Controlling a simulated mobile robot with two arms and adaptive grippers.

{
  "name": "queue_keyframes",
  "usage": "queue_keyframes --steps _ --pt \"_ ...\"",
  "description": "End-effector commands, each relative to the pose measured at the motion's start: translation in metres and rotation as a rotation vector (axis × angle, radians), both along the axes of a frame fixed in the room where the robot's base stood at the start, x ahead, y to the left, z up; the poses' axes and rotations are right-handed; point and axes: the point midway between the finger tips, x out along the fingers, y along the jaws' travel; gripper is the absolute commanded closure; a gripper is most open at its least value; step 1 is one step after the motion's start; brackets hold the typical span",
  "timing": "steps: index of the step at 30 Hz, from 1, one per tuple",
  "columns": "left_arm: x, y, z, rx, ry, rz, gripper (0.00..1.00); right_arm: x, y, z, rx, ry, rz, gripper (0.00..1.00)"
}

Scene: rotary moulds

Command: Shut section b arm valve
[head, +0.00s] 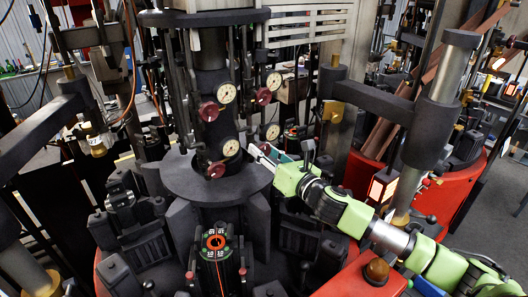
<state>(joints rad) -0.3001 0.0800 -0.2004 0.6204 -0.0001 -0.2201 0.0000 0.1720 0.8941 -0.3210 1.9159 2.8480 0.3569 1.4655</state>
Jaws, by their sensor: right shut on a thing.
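Dark red valve knobs sit beside white dial gauges on the central black column. One knob (208,110) is at the upper left, one (263,96) at the upper right and one (216,169) at the lower left. My right gripper (262,154) comes in from the right with its pale fingers just below the lower right gauge (271,131). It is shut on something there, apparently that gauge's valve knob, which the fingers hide. I cannot read which knob belongs to section b. My left gripper is not in view.
A round dark plate (218,185) surrounds the column below the gauges. A black unit with an orange-ringed dial (215,242) stands in front. Thick dark arms (375,98) and posts crowd the right side.

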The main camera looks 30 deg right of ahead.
Motion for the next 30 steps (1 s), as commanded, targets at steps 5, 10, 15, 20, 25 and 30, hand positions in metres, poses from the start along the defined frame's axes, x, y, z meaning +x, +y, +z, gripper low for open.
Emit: queue_keyframes --steps 5,10,15,20,25,30 --pt "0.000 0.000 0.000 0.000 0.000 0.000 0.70 0.000 0.000 -0.001 0.005 0.002 0.000 0.91" --pt "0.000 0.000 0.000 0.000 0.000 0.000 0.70 0.000 0.000 -0.001 0.003 0.002 0.001 0.52" --pt "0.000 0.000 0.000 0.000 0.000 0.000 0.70 0.000 0.000 -0.001 0.001 0.001 0.000 0.52" --pt "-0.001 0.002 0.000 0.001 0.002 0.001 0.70 0.000 0.000 0.002 -0.001 0.001 0.001 0.52" --pt "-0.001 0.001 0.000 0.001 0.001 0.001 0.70 0.000 0.001 0.020 -0.006 -0.004 0.003 0.52" --pt "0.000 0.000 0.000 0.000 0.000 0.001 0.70 0.001 0.000 0.048 -0.009 -0.005 0.003 0.52"
